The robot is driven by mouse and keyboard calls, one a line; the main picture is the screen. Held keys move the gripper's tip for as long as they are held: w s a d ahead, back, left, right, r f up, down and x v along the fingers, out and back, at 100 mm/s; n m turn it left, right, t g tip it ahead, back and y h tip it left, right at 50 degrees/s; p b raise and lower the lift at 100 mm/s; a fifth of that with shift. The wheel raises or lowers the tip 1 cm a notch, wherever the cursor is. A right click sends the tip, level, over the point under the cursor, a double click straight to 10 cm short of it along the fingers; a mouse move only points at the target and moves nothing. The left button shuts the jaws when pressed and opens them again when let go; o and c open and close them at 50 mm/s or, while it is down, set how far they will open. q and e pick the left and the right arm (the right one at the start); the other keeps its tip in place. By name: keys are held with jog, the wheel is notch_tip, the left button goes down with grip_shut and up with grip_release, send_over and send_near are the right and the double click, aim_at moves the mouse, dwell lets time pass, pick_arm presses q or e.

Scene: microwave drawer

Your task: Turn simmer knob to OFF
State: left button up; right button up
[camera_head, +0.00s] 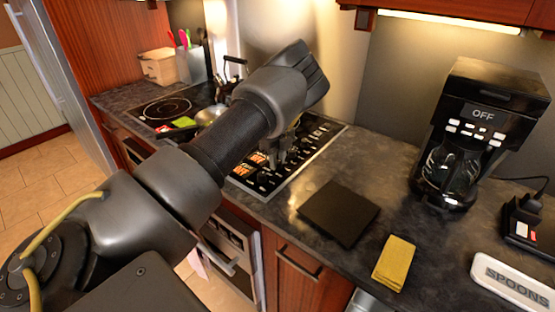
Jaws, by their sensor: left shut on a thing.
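The black control panel (295,168) with orange and white markings is set into the counter beside the cooktop. My left arm reaches across from the lower left and covers part of the panel. My left gripper (277,154) points down at the panel and is shut on a small knob there. The knob is mostly hidden by the fingers, and its label and setting are too small to read. I cannot tell for sure that it is the simmer knob. My right gripper is not in view.
A black square board (339,213) and a yellow folded cloth (394,263) lie on the counter. A coffee maker (481,128) reading OFF stands at the right, near a white SPOONS holder (515,285). A kettle and utensil container (191,66) stand at the back left.

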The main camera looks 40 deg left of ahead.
aim_at(278, 161)
pick_arm(q)
jog(key=shift+r+n, duration=0.1)
jog(key=shift+n, duration=2)
jog(key=shift+a, duration=0.1)
jog(key=o, duration=1)
jog(key=shift+r+b, duration=0.9)
jog(key=shift+r, duration=4.45)
